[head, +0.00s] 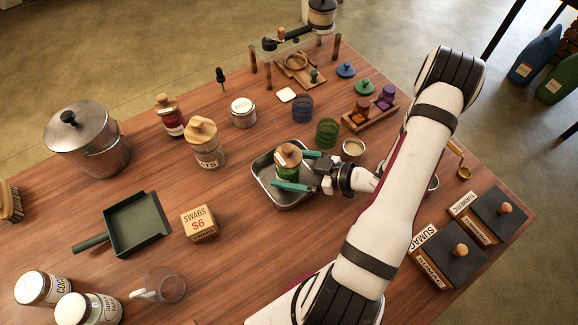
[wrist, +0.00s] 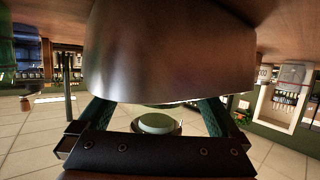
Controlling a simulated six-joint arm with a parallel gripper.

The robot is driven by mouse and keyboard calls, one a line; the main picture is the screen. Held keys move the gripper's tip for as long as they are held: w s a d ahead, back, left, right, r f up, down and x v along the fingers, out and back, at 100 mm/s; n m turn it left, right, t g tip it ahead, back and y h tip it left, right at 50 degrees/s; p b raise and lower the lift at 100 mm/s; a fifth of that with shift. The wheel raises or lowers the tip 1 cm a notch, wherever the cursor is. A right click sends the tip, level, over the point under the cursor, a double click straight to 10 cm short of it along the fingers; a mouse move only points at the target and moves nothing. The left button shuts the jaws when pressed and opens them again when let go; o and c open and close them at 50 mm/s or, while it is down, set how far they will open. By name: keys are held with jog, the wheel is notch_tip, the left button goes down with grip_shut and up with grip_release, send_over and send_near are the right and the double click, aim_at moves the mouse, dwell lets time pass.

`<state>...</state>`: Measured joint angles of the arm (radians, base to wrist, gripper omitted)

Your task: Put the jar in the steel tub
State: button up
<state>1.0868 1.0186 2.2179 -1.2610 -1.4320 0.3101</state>
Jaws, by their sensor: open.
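My gripper (head: 287,169) is open, with one green finger on the far side of the jar and one on the near side. Whether the fingers touch the jar, or its base rests on the tub floor, I cannot tell. In the wrist view a large smooth curved surface (wrist: 165,55) fills the space above and between the fingers; I cannot tell what it is.
Blue (head: 302,107) and green (head: 326,133) cylinders and a small cup (head: 353,148) stand close behind the tub. A wooden-lidded jar (head: 206,147) and a swabs box (head: 199,223) are to its left. A dark green dustpan (head: 137,224) lies farther left. Bare table lies in front of the tub.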

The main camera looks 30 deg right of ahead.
aim_at(292, 152)
jog(key=shift+s+d+r, duration=0.1)
jog(key=shift+r, duration=0.15)
jog(key=v, duration=0.3)
jog(key=shift+r, duration=0.4)
notch_tip(292, 152, up, 5)
jog(key=shift+f, duration=0.1)
jog(key=shift+r, duration=0.65)
